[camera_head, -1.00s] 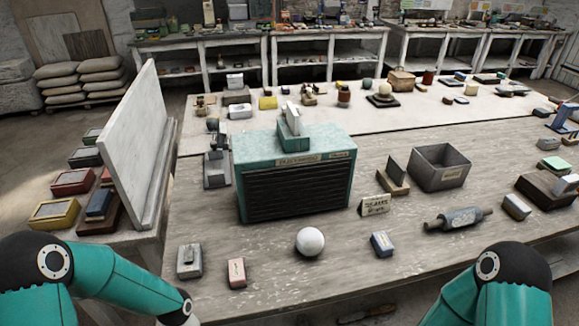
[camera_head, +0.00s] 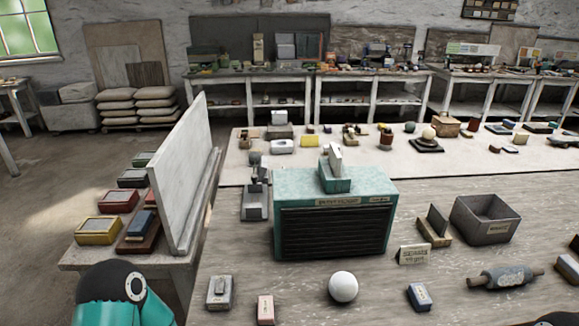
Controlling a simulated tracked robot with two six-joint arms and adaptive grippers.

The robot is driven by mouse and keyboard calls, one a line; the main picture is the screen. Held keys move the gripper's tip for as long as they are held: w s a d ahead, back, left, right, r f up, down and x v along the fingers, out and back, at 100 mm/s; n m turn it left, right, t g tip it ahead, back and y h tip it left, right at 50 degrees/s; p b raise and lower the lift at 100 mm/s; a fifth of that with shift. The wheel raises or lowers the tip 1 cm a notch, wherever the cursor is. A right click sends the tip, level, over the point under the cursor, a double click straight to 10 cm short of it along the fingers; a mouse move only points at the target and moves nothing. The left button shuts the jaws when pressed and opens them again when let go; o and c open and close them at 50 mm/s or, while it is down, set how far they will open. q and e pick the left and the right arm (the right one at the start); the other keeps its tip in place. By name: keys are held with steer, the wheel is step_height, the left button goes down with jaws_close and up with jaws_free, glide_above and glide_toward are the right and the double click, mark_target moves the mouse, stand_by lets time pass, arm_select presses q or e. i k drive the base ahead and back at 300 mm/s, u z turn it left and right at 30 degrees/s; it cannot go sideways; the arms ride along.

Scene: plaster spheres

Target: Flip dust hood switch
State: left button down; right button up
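The dust hood looks to be the teal box (camera_head: 335,221) with a dark slatted front and a small label along its top edge, standing on the work table. On its top sits a teal block with an upright, slightly tilted white paddle (camera_head: 336,158), which looks like the switch. A smaller grey plate box with a small knob (camera_head: 220,292) lies at the table's front left. My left arm shows only as a teal joint at the bottom left. Only a dark sliver of my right arm shows at the bottom right. Neither gripper is in view.
A white plaster sphere (camera_head: 343,287) lies in front of the hood, between a pink block (camera_head: 265,309) and a blue-white block (camera_head: 419,297). A small sign (camera_head: 413,254), a grey bin (camera_head: 485,219) and a roller (camera_head: 505,277) are at right. An upright pale board (camera_head: 180,185) stands at left.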

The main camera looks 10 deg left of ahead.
mark_target(220, 288)
steer(key=z, duration=1.05)
steer(key=k, duration=2.1)
steer(key=u, duration=0.45)
steer(key=i, duration=1)
